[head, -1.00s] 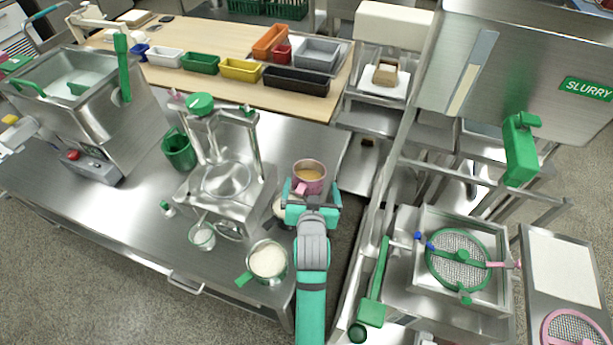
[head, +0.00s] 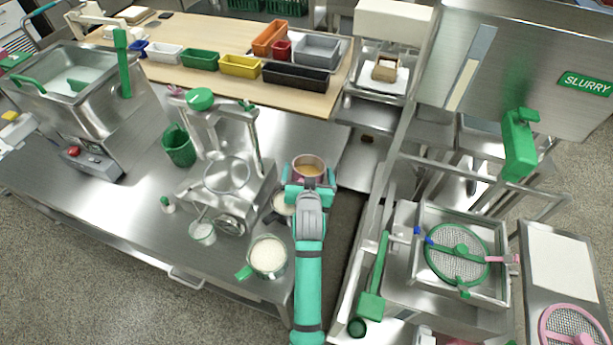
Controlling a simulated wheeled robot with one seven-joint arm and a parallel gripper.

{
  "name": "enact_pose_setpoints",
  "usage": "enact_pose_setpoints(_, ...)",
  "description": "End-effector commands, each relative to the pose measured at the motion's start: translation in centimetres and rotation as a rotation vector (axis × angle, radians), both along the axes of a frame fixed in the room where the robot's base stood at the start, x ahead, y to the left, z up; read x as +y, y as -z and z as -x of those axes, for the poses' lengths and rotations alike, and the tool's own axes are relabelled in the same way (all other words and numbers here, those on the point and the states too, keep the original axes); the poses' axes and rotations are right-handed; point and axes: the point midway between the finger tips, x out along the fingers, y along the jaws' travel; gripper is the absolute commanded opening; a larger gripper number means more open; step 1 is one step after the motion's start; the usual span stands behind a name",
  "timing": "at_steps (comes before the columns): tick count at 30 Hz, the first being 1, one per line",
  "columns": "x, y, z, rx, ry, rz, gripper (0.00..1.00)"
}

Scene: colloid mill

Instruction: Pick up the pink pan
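The pink pan (head: 309,163) stands near the right end of the steel table, with tan contents inside. Its rim and upper wall show; its handle is hidden by my gripper. My teal gripper (head: 308,188) is at the near side of the pan, very close to it or touching. The fingers are seen from behind and above, so I cannot tell whether they are open or shut on the handle.
A container of white material (head: 283,204) is close to the left of my gripper. A green-handled pan (head: 268,257) and a beaker (head: 202,233) stand nearer. The steel mill (head: 228,180) is left of the pan. A steel frame (head: 384,205) rises to the right.

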Motion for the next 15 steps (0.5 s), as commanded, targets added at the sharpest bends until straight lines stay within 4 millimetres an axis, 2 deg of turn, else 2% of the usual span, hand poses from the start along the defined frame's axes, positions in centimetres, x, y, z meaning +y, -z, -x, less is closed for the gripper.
enact_pose_setpoints(1, -0.1, 0.0, 0.0, 0.000, 0.001, 0.000, 0.87)
enact_pose_setpoints(6, 0.5, 0.0, 0.0, 0.000, -0.008, 0.000, 0.46)
enact_pose_setpoints(8, 0.8, -0.1, 0.0, -0.001, -0.012, 0.000, 0.40)
enact_pose_setpoints(15, 0.8, -0.1, 0.0, 0.000, -0.011, 0.000, 0.40)
